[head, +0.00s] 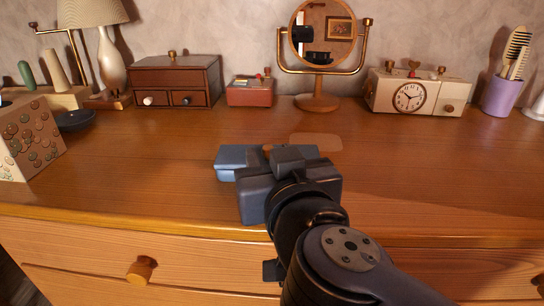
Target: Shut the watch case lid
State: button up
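A small blue-grey box (232,167), which looks like the watch case, sits on the dresser top near the middle of the head view. Its right part is hidden behind my gripper (288,158). I cannot make out its lid clearly or tell how far open it is. My gripper is dark grey, at the box's right and in front of it, close over the dresser top. Its fingertips are mostly hidden behind its own body, so I cannot tell whether they touch the box or are open or shut.
A flat tan patch (316,141) lies just beyond my gripper. A wooden drawer box (176,78), a small red box (249,94), a round mirror (322,40) and a clock (408,97) stand along the back. A patterned box (28,140) is at left.

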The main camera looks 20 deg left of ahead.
jog(key=p+v, duration=0.2)
jog(key=v, duration=0.8)
jog(key=shift+s+d, duration=0.2)
jog(key=shift+s, duration=0.1)
dwell(0.6)
jog(key=shift+b+x, duration=1)
jog(key=shift+x, duration=4.4)
